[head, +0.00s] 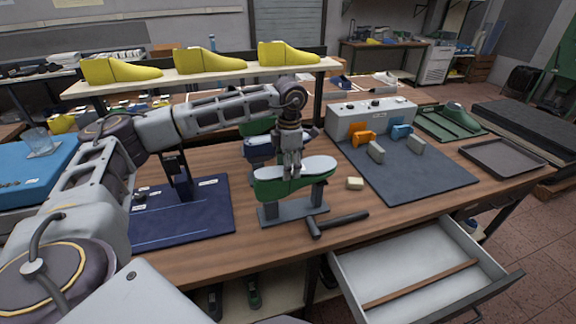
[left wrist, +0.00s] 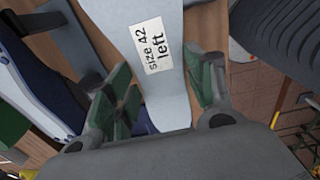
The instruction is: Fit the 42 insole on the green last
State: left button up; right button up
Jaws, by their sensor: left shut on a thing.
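The green last (head: 285,187) sits on a dark grey stand (head: 290,210) near the front middle of the bench. A pale insole (head: 318,164) lies along the top of the last; I cannot tell if it is fully seated. My left gripper (head: 292,174) comes down from above and is shut on the insole near its middle. In the left wrist view the insole (left wrist: 163,85) runs between the two fingers (left wrist: 163,98), with a label reading "size 42 left" (left wrist: 150,46) facing up. My right gripper is in neither view.
A dark blue board (head: 190,215) is left, a grey mat (head: 415,170) right. A drawer (head: 420,270) stands open in front. Yellow lasts (head: 210,61) line a shelf behind.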

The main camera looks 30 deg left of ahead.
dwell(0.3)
pick_arm(q)
jog(key=o, duration=1)
jog(key=shift+c, duration=0.2)
jog(key=shift+r, duration=0.2)
notch_tip(320, 180, up, 12)
jog(key=shift+f, duration=0.15)
jog(key=shift+d+f, duration=0.1)
dwell(0.4)
